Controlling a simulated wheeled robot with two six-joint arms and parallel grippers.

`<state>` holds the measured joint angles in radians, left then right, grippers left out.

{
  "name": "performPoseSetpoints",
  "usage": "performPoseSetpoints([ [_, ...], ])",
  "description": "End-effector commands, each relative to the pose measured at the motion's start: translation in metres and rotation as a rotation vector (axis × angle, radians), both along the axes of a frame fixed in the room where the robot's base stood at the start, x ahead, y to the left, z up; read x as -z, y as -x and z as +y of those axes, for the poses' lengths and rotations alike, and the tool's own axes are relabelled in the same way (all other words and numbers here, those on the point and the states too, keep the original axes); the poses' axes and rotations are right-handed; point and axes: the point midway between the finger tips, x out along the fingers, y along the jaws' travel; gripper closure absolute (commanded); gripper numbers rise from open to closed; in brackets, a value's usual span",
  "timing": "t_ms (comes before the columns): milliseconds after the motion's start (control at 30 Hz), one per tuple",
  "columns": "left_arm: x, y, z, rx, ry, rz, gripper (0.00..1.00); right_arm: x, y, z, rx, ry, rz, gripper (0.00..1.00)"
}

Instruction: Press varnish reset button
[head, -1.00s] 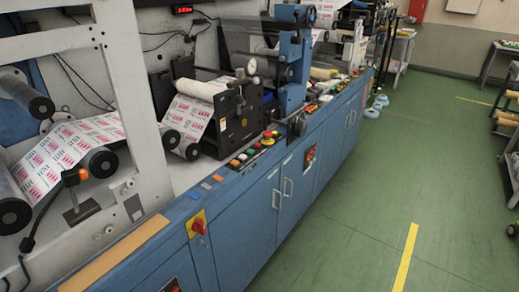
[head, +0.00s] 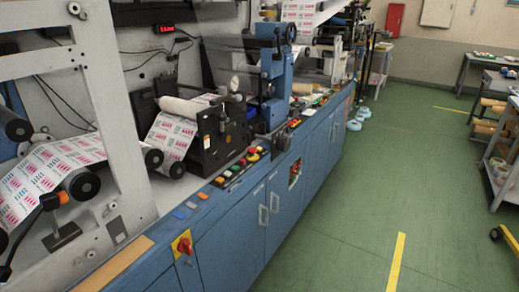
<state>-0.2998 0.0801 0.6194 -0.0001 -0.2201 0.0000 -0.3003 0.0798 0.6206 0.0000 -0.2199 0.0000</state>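A long blue machine (head: 232,232) runs from the lower left toward the back of the head view. Small coloured buttons, a button row (head: 236,172) among them, sit along its top front edge beside a black printing unit (head: 218,135). More buttons (head: 310,112) line the edge farther back. A small red and green panel (head: 295,172) is on the front face. A red rotary switch on a yellow plate (head: 183,246) is at the near end. No label is readable, so I cannot tell which is the varnish reset button. Neither gripper is in view.
Green floor (head: 345,210) with a yellow line (head: 396,262) is clear right of the machine. A shelf cart (head: 505,150) with rolls stands at the right edge. Pale blue rings (head: 358,120) lie on the floor by the machine's far end.

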Motion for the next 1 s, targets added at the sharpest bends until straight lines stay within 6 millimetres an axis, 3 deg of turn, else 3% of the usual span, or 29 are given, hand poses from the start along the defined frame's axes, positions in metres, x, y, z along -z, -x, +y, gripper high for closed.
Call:
performPoseSetpoints([
  [33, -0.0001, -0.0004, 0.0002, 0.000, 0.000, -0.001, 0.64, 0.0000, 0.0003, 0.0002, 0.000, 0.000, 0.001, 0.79],
  [200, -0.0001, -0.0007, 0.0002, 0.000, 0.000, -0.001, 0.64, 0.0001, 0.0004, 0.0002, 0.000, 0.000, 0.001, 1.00],
  [1000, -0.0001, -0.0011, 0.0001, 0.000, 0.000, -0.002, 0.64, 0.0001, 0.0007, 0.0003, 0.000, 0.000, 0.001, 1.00],
])
